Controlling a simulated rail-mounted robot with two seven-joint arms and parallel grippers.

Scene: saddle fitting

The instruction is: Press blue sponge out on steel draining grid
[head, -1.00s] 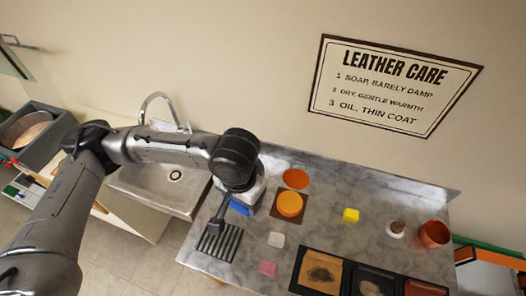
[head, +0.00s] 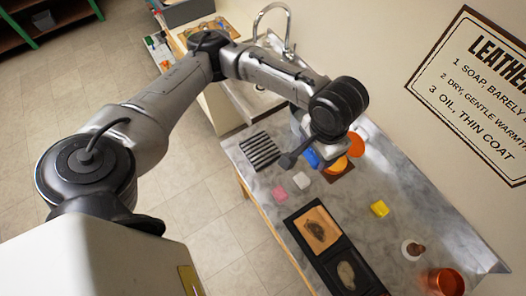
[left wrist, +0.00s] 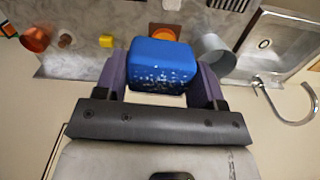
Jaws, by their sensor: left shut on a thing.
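The blue sponge (head: 312,157) shows in the head view under my left gripper (head: 318,153), mostly hidden by it. In the left wrist view the sponge (left wrist: 162,62) is a blue block with pale specks on its face. My left gripper (left wrist: 160,80) is shut on it, with a dark purple finger on each side. The steel draining grid (head: 261,151), a set of dark parallel bars, lies on the counter to the left of the sponge. A corner of the grid (left wrist: 229,4) shows at the top of the left wrist view. My right gripper is out of view.
An orange round piece (head: 338,166) on a brown square stands right beside the sponge. Pink (head: 279,193), white (head: 301,180) and yellow (head: 379,208) blocks lie on the marble counter. A grey cylinder (left wrist: 214,54) shows close to the gripper. A sink and tap (head: 288,42) lie behind.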

